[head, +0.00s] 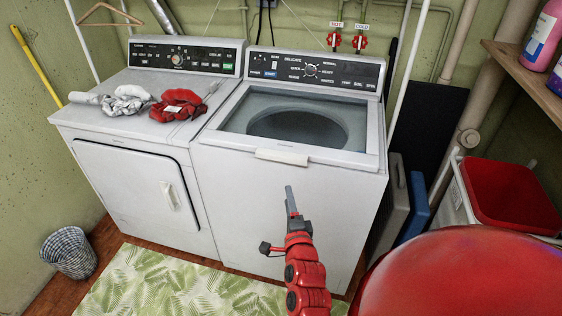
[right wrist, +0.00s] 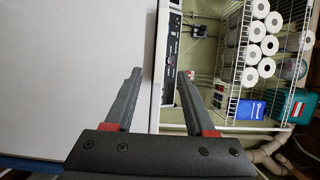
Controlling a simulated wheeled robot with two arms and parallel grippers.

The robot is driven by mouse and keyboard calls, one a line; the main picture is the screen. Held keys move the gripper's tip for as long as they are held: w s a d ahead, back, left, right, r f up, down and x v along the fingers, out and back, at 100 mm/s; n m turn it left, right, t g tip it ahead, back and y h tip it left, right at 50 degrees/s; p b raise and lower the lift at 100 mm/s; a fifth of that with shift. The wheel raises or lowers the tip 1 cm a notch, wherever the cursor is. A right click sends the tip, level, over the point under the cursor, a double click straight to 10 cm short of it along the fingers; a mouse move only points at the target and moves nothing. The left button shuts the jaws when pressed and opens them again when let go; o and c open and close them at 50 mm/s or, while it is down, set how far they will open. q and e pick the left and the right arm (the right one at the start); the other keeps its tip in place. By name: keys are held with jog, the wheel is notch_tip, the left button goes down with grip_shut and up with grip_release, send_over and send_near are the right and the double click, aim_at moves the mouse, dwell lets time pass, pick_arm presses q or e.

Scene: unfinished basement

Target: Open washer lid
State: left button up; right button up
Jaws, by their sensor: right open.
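The washer (head: 345,200) is the white top-loading machine at the middle right of the head view. Its lid (head: 240,138) lies flat over the tub opening, with a see-through middle showing the dark round tub. A pale handle (head: 282,157) sticks out at the lid's front edge. My right gripper (head: 290,190) is in front of the washer's front face, below the handle in the picture and apart from it. In the right wrist view the two fingers of the right gripper (right wrist: 158,80) are spread with nothing between them. My left gripper is not in view.
A dryer (head: 135,180) stands left of the washer, with a red cloth (head: 178,104) and grey cloth (head: 125,100) on top. A wicker basket (head: 69,252) and leafy rug (head: 165,285) are on the floor. A red-lidded cooler (head: 510,195) stands at right.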

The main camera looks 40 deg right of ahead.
aim_at(281, 161)
jog(key=p+x, duration=0.4)
jog(key=x, duration=1.2)
jog(key=shift+d, duration=0.1)
grip_shut()
jog(key=shift+f, duration=0.25)
dwell(0.6)
